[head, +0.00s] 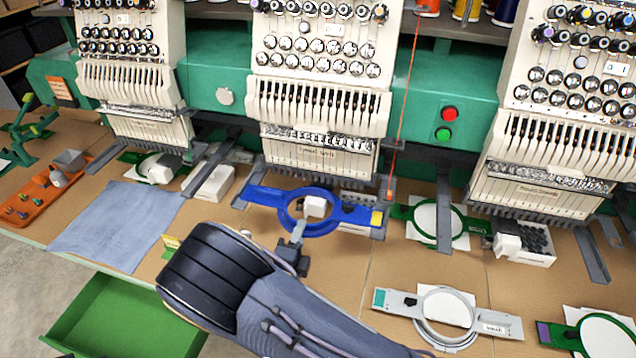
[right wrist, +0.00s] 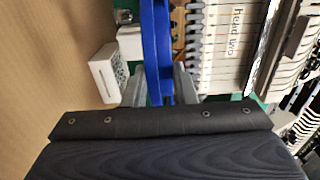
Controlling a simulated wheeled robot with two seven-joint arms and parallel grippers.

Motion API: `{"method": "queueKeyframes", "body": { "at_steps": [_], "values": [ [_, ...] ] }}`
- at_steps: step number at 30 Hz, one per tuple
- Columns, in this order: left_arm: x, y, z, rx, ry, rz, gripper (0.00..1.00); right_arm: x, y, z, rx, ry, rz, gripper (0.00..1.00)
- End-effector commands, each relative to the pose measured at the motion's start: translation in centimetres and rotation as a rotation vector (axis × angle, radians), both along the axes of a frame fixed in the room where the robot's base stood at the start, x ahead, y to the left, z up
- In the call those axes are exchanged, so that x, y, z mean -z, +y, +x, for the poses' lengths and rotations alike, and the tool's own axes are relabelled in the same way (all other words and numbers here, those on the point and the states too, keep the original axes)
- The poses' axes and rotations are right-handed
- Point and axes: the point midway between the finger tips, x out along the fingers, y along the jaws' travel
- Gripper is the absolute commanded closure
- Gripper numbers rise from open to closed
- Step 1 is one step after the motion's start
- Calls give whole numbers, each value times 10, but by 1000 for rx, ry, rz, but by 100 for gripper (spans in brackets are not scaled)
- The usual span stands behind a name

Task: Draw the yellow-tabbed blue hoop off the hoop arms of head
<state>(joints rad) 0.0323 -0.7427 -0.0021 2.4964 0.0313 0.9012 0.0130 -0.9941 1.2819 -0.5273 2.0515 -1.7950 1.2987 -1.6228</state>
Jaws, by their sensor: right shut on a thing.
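The blue hoop (head: 335,226) sits in front of the middle embroidery head (head: 318,155), with its yellow tab (head: 376,218) at its right end. Its ends meet the dark hoop arms, left (head: 256,184) and right (head: 387,205); I cannot tell how firmly they are seated. My right gripper (head: 298,236) is shut on the hoop's near rim. In the right wrist view the fingers (right wrist: 160,88) close on both sides of the blue rim (right wrist: 155,45). My forearm crosses in front, below the hoop. My left gripper is in neither view.
A green hoop (head: 398,212) lies just right. A grey hoop (head: 385,300) and another green hoop (head: 560,337) lie on the table's front right. A blue cloth (head: 115,225), an orange tray (head: 40,200) and an open green drawer (head: 125,320) are left. Brown tabletop is clear between hoops.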

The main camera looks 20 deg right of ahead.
Motion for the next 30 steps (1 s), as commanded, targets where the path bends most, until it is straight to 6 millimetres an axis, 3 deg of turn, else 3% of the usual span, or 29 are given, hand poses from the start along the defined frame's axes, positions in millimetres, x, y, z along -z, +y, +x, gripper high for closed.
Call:
{"method": "queueKeyframes", "body": {
  "at_steps": [21, 30],
  "values": [
    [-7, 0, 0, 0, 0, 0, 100, -1, 20, -29, -1, 0, 0, 100],
    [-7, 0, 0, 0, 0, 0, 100, 0, 21, -31, 0, 1, -1, 100]
  ]
}}
